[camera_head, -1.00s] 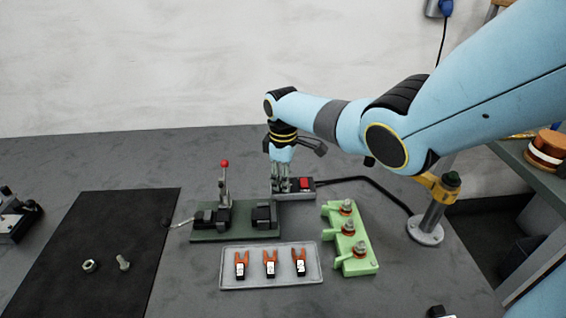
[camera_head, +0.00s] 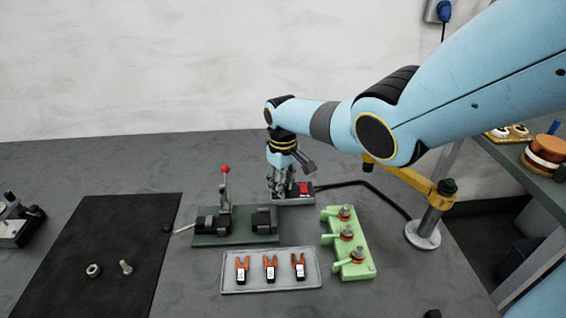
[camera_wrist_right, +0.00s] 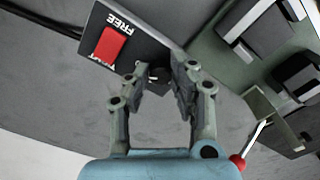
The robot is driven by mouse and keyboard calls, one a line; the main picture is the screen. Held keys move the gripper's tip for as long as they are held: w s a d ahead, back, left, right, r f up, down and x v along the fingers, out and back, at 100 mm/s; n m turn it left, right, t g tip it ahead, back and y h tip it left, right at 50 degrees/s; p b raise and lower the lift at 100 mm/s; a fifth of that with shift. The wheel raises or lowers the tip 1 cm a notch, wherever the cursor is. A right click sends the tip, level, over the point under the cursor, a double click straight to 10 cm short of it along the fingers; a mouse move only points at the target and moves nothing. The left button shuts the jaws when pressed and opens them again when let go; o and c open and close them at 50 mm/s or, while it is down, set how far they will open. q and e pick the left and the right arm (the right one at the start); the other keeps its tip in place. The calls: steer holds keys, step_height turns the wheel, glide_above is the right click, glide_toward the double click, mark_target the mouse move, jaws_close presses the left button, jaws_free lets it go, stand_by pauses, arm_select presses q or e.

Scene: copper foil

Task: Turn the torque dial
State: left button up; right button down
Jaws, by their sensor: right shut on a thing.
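A grey control box (camera_head: 295,200) with a red rocker switch (camera_head: 305,188) stands behind the green fixture. In the right wrist view the box (camera_wrist_right: 150,47) has the word FREE beside its red switch (camera_wrist_right: 109,46); a second word is partly hidden. My right gripper (camera_head: 277,192) points down over the left part of the box. In the right wrist view its fingers (camera_wrist_right: 155,80) are shut on a small dark knob, the torque dial (camera_wrist_right: 158,74), mostly hidden between the fingertips. My left gripper is not in view.
A green-based toggle clamp fixture (camera_head: 237,240) with a red-tipped upright lever (camera_head: 225,180) stands close in front. A grey tray (camera_head: 312,268) holds orange fork terminals. A green terminal block (camera_head: 335,225) is to the right. A black mat (camera_head: 60,250) with nut and bolt lies left.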

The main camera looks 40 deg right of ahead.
stand_by(0.3)
steer(key=c, duration=1.1)
jaws_free()
steer(key=shift+c, duration=0.2)
step_height(320, 180, up, 12)
